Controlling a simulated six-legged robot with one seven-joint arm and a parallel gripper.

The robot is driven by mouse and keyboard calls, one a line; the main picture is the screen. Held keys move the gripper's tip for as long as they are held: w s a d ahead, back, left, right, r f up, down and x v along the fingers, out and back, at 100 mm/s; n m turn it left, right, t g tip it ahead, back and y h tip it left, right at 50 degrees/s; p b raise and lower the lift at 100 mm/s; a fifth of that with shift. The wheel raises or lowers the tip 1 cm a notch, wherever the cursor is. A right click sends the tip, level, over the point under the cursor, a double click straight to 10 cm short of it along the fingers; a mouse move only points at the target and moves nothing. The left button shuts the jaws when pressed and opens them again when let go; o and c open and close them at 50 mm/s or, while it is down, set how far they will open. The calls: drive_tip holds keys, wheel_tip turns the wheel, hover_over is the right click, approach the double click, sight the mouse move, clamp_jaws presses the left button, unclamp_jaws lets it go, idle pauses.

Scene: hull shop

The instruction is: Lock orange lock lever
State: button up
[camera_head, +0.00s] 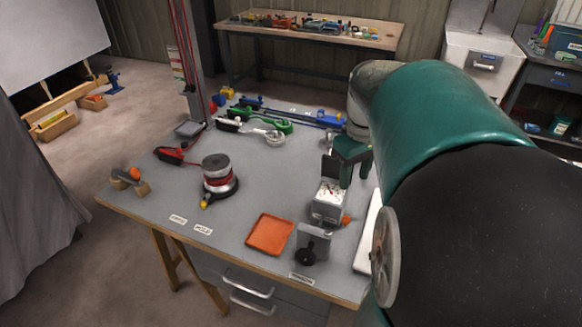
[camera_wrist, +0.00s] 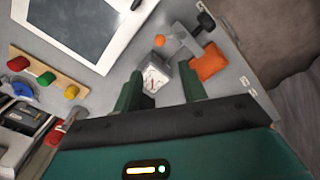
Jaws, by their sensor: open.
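A small orange lever (camera_head: 347,220) sticks out beside a grey box (camera_head: 328,204) with a pale, marked face. In the wrist view the lever shows as an orange knob (camera_wrist: 159,40) beyond the box (camera_wrist: 157,77). My gripper (camera_head: 350,160) is over the bench, behind and above the box in the head view. Its two green fingers (camera_wrist: 161,80) are apart, and the box shows between them in the wrist view. Nothing is held. The lever stands clear of the fingers. Its base is too small to make out.
An orange tray (camera_head: 270,234) and a grey block with a black knob (camera_head: 313,243) lie near the bench's front edge. A white-framed panel (camera_wrist: 75,25) lies beside the box. A winch-like drum (camera_head: 218,175) stands at left. Bare bench top (camera_head: 150,207) is at front left.

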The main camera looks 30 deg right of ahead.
sight(347, 218)
wheel_tip(347, 218, down, 14)
drive_tip(key=shift+s+r, duration=0.1)
idle(0.5)
clamp_jaws()
